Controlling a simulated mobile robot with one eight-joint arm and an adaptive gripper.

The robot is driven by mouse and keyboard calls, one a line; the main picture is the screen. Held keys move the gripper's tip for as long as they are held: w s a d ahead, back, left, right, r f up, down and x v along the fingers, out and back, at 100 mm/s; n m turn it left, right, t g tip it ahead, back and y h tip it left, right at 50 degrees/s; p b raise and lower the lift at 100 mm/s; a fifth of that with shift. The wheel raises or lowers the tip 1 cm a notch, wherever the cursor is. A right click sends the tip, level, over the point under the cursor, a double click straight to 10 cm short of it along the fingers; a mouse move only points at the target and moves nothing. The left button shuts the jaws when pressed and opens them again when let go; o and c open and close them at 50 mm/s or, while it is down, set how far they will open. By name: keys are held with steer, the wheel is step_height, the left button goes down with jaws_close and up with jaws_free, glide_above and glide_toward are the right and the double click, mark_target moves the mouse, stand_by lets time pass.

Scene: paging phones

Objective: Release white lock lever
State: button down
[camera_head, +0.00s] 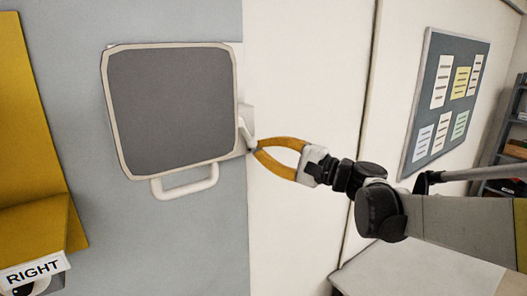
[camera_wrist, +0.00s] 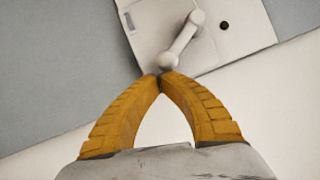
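The white lock lever (camera_wrist: 183,42) is a short rod with rounded ends on a pale plate (camera_wrist: 145,30). In the head view the lever (camera_head: 246,136) shows at the right edge of the grey-faced panel (camera_head: 170,108). My gripper (camera_head: 257,148) has yellow curved fingers and comes in from the right. In the wrist view its fingertips (camera_wrist: 163,76) meet at the lever's lower end. They look shut, with no lever visible between them. I cannot tell whether they touch the lever.
A white looped handle (camera_head: 186,184) sticks out below the panel. A yellow unit (camera_head: 30,110) with a RIGHT label (camera_head: 34,270) is at the left. A notice board (camera_head: 445,100) and shelves (camera_head: 508,140) are at the right. The wall around my gripper is bare.

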steer(key=shift+s+a+f+m+t+y+b, duration=0.35)
steer(key=shift+a+f+m+b, duration=0.25)
steer(key=shift+m+b, duration=0.35)
steer(key=s+a+m+t+b, duration=0.3)
steer(key=a+m+t+b, duration=0.1)
steer(key=m, duration=0.5)
steer(key=shift+s+a+f+b, duration=0.25)
steer(key=shift+a+f+b, duration=0.2)
steer(key=shift+b, duration=0.1)
steer(key=s+d+f+b, duration=0.4)
steer(key=s+d+f, duration=0.1)
steer(key=d+f, duration=0.2)
steer(key=shift+s+f, duration=0.15)
steer(key=shift+f, duration=0.1)
